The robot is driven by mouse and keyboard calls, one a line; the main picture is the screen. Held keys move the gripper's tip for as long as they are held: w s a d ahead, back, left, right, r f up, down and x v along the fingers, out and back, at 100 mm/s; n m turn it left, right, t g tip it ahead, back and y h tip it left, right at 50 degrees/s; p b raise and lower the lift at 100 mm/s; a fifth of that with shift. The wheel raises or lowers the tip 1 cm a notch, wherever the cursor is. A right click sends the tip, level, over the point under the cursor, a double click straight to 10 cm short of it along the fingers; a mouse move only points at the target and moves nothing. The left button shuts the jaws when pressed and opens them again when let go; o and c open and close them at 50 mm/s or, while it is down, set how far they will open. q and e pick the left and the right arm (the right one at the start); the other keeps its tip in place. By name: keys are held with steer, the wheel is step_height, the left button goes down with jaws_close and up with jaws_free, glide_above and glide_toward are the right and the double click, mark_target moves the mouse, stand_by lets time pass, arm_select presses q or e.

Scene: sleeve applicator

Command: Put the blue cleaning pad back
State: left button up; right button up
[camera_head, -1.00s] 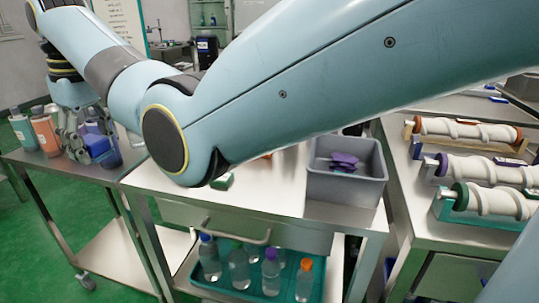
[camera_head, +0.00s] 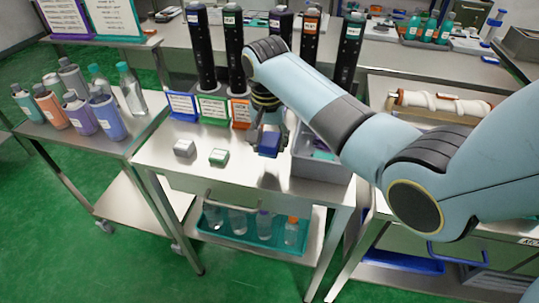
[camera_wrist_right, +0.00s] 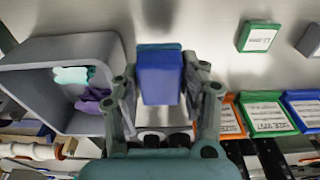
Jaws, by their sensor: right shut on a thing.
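In the right wrist view the pad (camera_wrist_right: 160,80) sits between the two fingers of the gripper (camera_wrist_right: 160,92). A green block (camera_head: 218,156) and a grey block (camera_head: 184,147) lie on the tabletop to the left of the pad. My left gripper is not in view.
The grey bin (camera_wrist_right: 60,58) holds purple and teal cloths. Blue (camera_head: 182,106), green (camera_head: 213,109) and orange (camera_head: 241,113) framed cards stand behind, below tall dark dispensers. Several bottles (camera_head: 108,116) stand on the left cart.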

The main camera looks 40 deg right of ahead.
mark_target(269, 167)
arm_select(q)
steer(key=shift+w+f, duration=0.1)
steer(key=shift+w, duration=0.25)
arm_select(e)
steer(key=shift+f, duration=2.75)
steer(key=shift+f, duration=0.1)
steer(key=o, duration=1.1)
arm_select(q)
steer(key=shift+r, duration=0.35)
arm_select(e)
steer(key=r, duration=0.8)
steer(key=a+r, duration=0.1)
steer(key=r, duration=0.3)
steer(key=shift+s+a+r, duration=0.1)
steer(key=shift+s, duration=0.3)
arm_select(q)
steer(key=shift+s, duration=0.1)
